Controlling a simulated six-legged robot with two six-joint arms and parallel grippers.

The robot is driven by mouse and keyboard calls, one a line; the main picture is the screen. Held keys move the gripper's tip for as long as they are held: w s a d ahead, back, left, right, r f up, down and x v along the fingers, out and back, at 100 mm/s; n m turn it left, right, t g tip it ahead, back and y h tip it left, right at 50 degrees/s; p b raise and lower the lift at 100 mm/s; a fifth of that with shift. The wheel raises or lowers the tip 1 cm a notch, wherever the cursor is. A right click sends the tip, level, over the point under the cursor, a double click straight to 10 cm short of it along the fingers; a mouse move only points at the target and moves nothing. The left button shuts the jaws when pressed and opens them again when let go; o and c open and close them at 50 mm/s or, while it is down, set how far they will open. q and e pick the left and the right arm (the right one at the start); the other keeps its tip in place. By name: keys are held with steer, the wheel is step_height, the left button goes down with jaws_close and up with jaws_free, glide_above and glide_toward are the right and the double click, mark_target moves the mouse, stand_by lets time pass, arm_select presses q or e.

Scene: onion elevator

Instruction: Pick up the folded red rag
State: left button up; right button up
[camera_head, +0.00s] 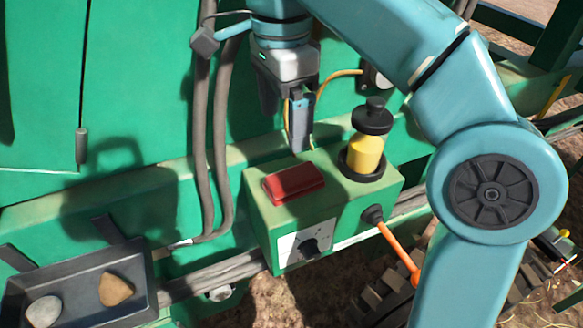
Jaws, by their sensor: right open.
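The folded red rag (294,183) lies flat on top of a green box (334,205), near the box's left end. My right gripper (299,142) hangs above and behind the rag, pointing down, with its fingertips just past the rag's far edge. It is open and holds nothing that I can see. A gap shows between the fingers and the rag, though the exact height is hard to tell. My left gripper is not in view.
A yellow jar with a black top (366,150) stands on the box right of the rag. A dark tray (90,280) with two stones sits lower left. Grey hoses (224,150) run behind.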

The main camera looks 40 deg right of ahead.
steer(key=b, duration=0.2)
glide_above(290, 178)
steer(key=f, duration=0.4)
steer(key=shift+w+d+f, duration=0.1)
steer(key=shift+d+f, duration=0.15)
steer(key=shift+d, duration=0.15)
steer(key=shift+w+a+f, duration=0.1)
steer(key=shift+a+f, duration=0.1)
steer(key=shift+f, duration=0.25)
steer(key=shift+w+a+f, duration=0.1)
steer(key=shift+a+f, duration=0.1)
steer(key=shift+f, duration=0.25)
steer(key=shift+a+f, duration=0.1)
steer(key=shift+f, duration=0.25)
steer(key=f, duration=0.4)
steer(key=shift+s+d+f, duration=0.2)
steer(key=shift+s+d, duration=0.05)
steer(key=shift+s, duration=0.15)
steer(key=shift+w+a+f, duration=0.15)
steer(key=shift+w+f, duration=0.05)
steer(key=shift+w, duration=0.05)
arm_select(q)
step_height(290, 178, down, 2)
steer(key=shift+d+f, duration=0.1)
arm_select(e)
steer(key=shift+s+d, duration=0.2)
steer(key=c, duration=0.9)
steer(key=shift+w+a, duration=0.1)
steer(key=shift+a, duration=0.05)
steer(key=shift+c, duration=1.3)
